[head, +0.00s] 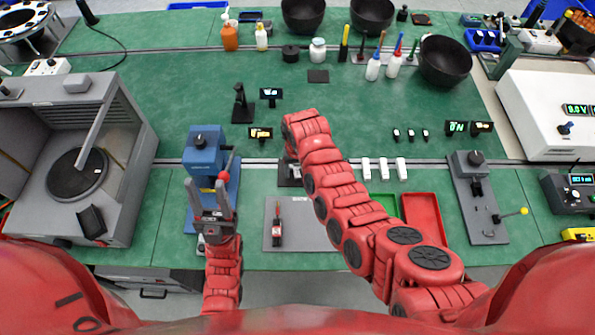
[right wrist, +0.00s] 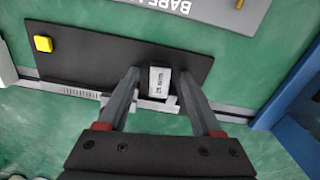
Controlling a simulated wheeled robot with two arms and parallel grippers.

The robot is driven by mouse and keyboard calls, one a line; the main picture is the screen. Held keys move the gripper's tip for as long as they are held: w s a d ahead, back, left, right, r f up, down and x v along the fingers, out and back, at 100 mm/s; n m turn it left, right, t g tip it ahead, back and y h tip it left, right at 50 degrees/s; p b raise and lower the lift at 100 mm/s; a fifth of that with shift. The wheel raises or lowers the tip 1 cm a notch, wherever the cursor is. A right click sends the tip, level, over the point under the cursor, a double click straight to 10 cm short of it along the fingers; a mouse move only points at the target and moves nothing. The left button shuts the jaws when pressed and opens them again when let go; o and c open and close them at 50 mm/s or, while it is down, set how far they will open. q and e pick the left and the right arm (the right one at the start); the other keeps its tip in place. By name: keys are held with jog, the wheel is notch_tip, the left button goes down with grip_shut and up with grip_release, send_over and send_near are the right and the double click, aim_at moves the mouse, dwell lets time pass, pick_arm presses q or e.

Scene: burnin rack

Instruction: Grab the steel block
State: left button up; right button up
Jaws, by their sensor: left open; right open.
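The steel block (right wrist: 160,84) is a small, light grey piece marked "25 mm". In the right wrist view it sits on a black plate (right wrist: 95,52), beside a silver caliper-like scale (right wrist: 80,92). My right gripper (right wrist: 160,78) is open, with one finger on each side of the block and narrow gaps visible. In the head view my right arm hides the block and most of the plate. My left gripper (head: 211,190) is open and empty, over the front part of a blue fixture (head: 203,150).
A grey board (head: 270,235) with a red and black device (head: 278,222) lies in front of the plate. A yellow button (right wrist: 42,43) is on the plate. A red tray (head: 423,218) lies right of my right arm; a grey chamber (head: 115,190) stands at the left.

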grip_shut()
dwell(0.3)
dwell(0.4)
